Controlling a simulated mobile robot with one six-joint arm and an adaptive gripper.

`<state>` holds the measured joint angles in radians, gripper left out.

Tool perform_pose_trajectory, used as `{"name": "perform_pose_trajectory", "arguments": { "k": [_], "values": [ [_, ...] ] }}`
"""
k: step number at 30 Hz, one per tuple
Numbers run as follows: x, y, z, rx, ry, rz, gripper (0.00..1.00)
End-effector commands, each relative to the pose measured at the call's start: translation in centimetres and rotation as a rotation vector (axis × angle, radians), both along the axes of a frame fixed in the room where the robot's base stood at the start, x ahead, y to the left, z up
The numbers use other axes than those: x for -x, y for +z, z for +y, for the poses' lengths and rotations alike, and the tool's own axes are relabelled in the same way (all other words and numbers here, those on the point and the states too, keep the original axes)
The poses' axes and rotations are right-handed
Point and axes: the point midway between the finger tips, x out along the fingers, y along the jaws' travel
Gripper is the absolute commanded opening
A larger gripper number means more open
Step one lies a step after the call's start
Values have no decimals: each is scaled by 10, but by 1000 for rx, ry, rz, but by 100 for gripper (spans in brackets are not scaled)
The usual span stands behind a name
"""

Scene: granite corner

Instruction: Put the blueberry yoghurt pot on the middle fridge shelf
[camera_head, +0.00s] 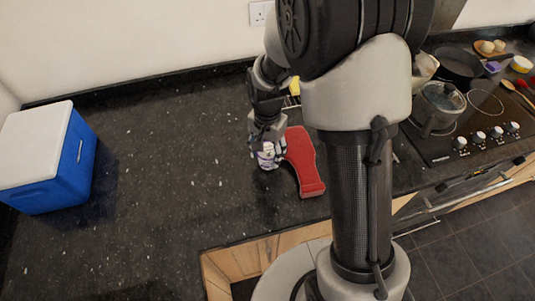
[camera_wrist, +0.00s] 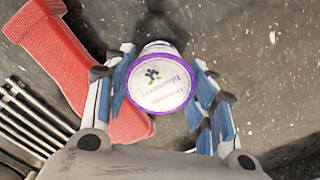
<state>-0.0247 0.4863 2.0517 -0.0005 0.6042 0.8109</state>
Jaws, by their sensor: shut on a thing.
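The blueberry yoghurt pot (camera_wrist: 160,84) has a white lid with a purple rim, dark print and a small berry picture. In the wrist view it sits between the two fingers of my gripper (camera_wrist: 165,100), which is shut on it. In the head view the pot (camera_head: 267,158) shows small and partly covered at the end of my gripper (camera_head: 267,150), just left of a red object. I cannot tell whether the pot touches the counter. No fridge or fridge shelf that I can make out is in view.
The red object (camera_head: 304,163) lies right beside my gripper. A blue cool box with a white lid (camera_head: 45,158) stands at the left. A hob with a pot (camera_head: 438,105) is at the right. The dark counter (camera_head: 165,160) is clear between box and gripper.

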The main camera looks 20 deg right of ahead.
Motion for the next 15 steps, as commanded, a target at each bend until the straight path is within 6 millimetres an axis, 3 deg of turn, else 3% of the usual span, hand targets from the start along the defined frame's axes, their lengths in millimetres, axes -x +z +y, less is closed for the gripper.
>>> {"name": "perform_pose_trajectory", "arguments": {
  "k": [2, 13, 14, 15],
  "values": [
    [0, -11, 0, 0, 0, 0, 23],
    [0, -14, 0, 0, 0, -1, 23],
    [0, -14, 0, 0, 0, 0, 52],
    [0, -13, 0, 0, 0, -1, 55]
  ]
}}
